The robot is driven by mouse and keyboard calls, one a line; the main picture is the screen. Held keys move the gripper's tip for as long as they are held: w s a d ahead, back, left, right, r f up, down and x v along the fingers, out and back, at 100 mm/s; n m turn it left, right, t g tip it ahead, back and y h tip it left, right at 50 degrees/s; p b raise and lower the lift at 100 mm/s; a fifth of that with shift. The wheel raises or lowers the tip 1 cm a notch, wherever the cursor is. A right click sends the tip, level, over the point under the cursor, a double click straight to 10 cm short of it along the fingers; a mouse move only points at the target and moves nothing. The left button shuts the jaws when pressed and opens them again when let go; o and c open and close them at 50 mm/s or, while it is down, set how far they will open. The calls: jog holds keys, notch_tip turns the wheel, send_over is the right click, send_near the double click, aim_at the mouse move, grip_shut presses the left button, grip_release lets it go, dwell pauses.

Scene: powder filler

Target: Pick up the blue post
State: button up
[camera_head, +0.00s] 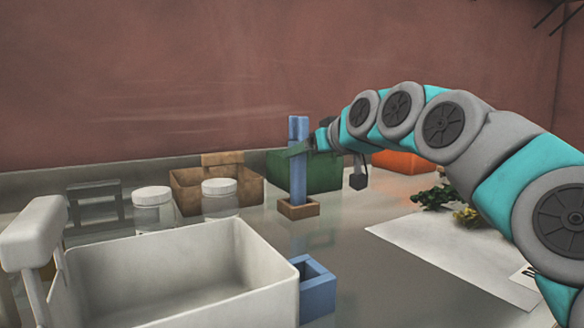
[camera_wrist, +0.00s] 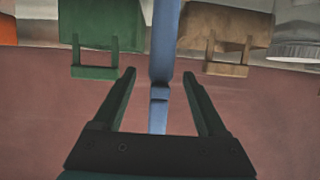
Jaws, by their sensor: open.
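The blue post (camera_head: 298,172) stands upright in a small brown square base (camera_head: 298,208) in the middle of the counter. In the wrist view the blue post (camera_wrist: 160,95) runs between the two dark green fingers of my gripper (camera_wrist: 159,73). The fingers are apart, one on each side, with a visible gap to the post. In the head view my gripper (camera_head: 302,148) reaches in from the right at the post's upper part. The far finger is mostly hidden there.
A white bin (camera_head: 180,310) and a blue square holder (camera_head: 318,290) are in front. Two white-lidded jars (camera_head: 153,208) and a brown box (camera_head: 186,190) stand left. A green box (camera_head: 322,172) is behind the post; paper (camera_head: 440,245) and plants (camera_head: 440,198) lie right.

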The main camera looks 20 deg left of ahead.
aim_at(292, 160)
jog(key=x, duration=0.4)
jog(key=p+x, duration=0.1)
jog(key=x, duration=0.1)
jog(key=shift+w+a+f, duration=0.1)
jog(key=shift+a+f, duration=0.05)
jog(key=shift+f, duration=0.25)
grip_shut()
dwell(0.4)
